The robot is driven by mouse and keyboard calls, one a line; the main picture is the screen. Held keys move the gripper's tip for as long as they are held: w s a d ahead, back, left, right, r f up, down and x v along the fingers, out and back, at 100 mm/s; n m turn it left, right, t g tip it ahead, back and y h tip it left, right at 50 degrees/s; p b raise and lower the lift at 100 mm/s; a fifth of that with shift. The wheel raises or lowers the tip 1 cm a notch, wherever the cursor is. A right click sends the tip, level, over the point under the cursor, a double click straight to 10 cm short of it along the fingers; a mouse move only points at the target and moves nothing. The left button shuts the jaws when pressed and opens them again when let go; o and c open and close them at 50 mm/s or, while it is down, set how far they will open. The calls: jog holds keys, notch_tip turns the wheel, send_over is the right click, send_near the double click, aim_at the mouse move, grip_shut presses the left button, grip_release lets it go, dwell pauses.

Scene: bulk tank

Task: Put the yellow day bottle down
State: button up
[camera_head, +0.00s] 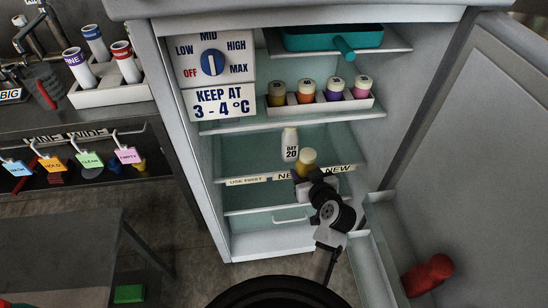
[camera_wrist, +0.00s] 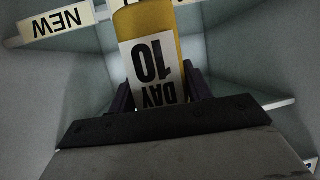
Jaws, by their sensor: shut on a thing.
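The yellow day bottle (camera_head: 307,159) is at my gripper (camera_head: 306,178), inside the open fridge at the front of the middle shelf. In the wrist view the yellow bottle (camera_wrist: 154,45) carries a white label reading "DAY 10", seen upside down. My gripper (camera_wrist: 158,88) is shut on it, with a dark finger on each side. A white bottle labelled "DAY 20" (camera_head: 290,145) stands on the shelf (camera_head: 240,148), to the left of and behind the yellow one. Whether the yellow bottle's base touches the shelf is hidden by my gripper.
The shelf's front edge bears "USE FIRST" (camera_head: 246,181) at left and "NEW" (camera_head: 340,169) at right. A rack of several capped bottles (camera_head: 318,108) stands on the shelf above. The open door (camera_head: 460,150) is at right. The shelf's left part is clear.

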jog(key=s+a+n+g+y+p, duration=0.1)
jog(key=s+a+n+y+p, duration=0.15)
jog(key=a, duration=0.85)
jog(key=shift+n+y, duration=0.25)
jog(key=r+p+x, duration=0.1)
jog(key=x, duration=0.4)
jog(key=r+p+x, duration=0.1)
jog(key=x, duration=0.5)
jog(key=w+r+p+x, duration=0.1)
jog(key=x, duration=0.4)
jog(key=shift+w+a+r, duration=0.1)
jog(key=shift+w+a, duration=0.3)
jog(key=shift+a, duration=0.15)
jog(key=shift+f, duration=0.2)
jog(key=shift+f, duration=0.15)
jog(key=o, duration=1.2)
jog(key=shift+c, duration=0.2)
